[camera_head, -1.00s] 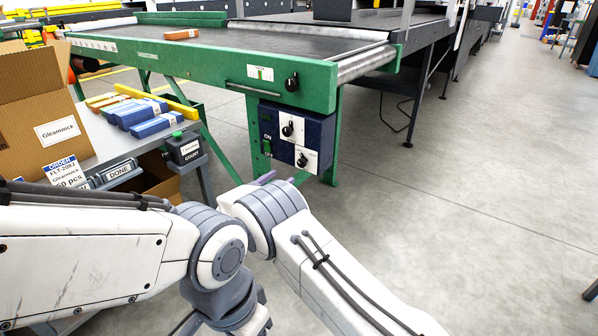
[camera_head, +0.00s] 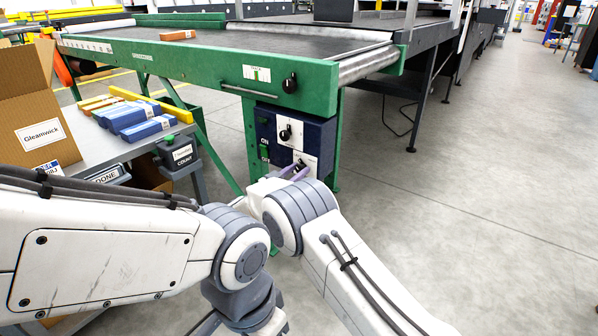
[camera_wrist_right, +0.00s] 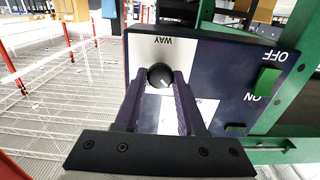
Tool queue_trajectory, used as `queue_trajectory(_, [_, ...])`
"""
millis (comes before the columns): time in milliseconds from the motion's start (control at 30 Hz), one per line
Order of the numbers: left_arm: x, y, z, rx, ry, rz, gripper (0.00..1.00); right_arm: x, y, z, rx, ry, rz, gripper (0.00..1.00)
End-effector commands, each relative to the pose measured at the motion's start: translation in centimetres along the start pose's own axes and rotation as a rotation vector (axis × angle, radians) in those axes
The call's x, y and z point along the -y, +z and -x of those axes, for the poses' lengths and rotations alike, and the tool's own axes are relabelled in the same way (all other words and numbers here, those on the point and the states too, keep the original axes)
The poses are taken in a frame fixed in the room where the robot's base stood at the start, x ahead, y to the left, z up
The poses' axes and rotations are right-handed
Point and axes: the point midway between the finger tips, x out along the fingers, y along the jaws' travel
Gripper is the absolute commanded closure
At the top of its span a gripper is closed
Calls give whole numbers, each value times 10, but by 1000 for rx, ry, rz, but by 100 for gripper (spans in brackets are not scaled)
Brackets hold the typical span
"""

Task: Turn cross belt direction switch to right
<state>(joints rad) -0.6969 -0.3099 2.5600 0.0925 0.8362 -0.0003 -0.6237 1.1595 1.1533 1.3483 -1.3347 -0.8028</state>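The dark blue control box (camera_head: 297,138) hangs under the green conveyor frame. It has an upper black knob (camera_head: 285,133) and a lower knob (camera_head: 300,165), each on a white plate. My right gripper (camera_head: 290,171) is at the lower knob and partly covers it. In the right wrist view my right gripper (camera_wrist_right: 160,84) has its fingers apart, one on each side of a round black knob (camera_wrist_right: 160,76) with a white mark. The plate beside it reads "WAY". I cannot tell whether the fingers touch the knob. My left gripper is out of view.
Another black knob (camera_head: 290,83) is on the green frame (camera_head: 220,70) above the box. Green ON/OFF buttons (camera_wrist_right: 264,82) sit on the box. A table with blue packs (camera_head: 140,120) and a carton (camera_head: 38,115) stands left. The floor at right is clear.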

Motion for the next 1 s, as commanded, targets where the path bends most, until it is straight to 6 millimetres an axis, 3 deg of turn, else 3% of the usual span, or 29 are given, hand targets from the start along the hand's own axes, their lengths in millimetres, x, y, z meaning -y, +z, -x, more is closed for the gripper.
queue_trajectory(33, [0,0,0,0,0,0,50,0,0,0,0,0,0,86])
queue_trajectory(67, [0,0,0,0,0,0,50,0,0,1,0,0,0,97])
queue_trajectory(100, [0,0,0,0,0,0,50,0,0,1,0,0,0,100])
queue_trajectory(567, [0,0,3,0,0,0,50,-1,0,0,0,0,-106,100])
queue_trajectory(1000, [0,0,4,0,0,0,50,-3,1,0,0,2,-489,100])
